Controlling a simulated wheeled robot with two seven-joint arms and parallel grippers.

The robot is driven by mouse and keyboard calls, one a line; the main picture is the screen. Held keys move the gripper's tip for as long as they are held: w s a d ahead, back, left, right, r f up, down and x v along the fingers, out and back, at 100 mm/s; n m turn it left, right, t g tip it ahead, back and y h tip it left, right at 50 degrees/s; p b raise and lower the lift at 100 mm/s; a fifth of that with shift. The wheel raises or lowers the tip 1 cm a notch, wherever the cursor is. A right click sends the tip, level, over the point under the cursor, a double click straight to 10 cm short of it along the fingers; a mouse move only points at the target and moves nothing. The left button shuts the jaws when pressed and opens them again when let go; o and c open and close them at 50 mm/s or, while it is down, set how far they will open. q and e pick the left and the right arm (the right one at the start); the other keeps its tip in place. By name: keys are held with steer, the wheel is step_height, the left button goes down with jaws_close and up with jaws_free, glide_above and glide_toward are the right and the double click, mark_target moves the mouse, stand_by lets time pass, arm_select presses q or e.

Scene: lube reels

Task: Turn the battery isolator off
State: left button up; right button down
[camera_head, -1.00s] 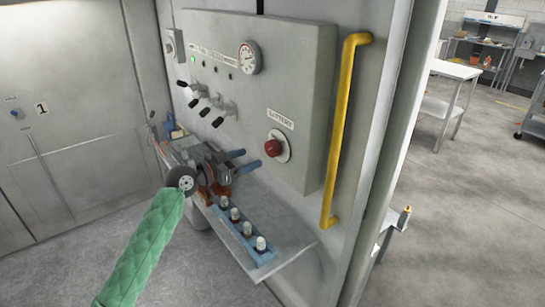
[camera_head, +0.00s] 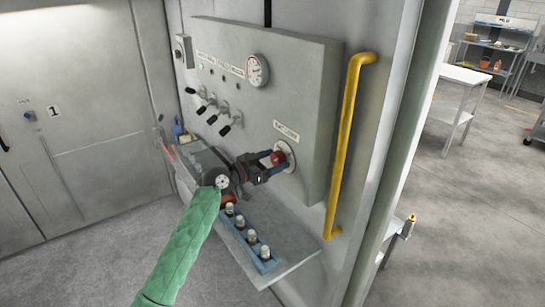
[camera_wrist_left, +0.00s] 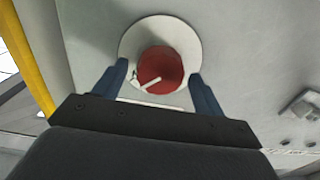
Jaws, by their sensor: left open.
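The battery isolator is a red round knob (camera_head: 278,158) on a pale round plate, below the BATTERY label (camera_head: 286,131) on the grey panel. In the left wrist view the red knob (camera_wrist_left: 160,70) has a white pointer line slanting to its lower left. My left gripper (camera_head: 272,159) is open at the knob, with one blue finger on each side. The wrist view shows the left gripper's fingers (camera_wrist_left: 155,85) on both sides of the knob, with gaps between them and it. My right gripper is not in view.
A yellow handrail (camera_head: 347,145) stands right of the panel. Black-handled levers (camera_head: 212,117) and a gauge (camera_head: 257,70) are to the left on the panel. A shelf below holds a blue rack (camera_head: 247,240) with several bottles.

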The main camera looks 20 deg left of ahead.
arm_select(q)
steer(key=shift+w+d, duration=0.1)
steer(key=shift+w, duration=0.1)
steer(key=shift+c, duration=0.9)
steer(key=c, duration=0.8)
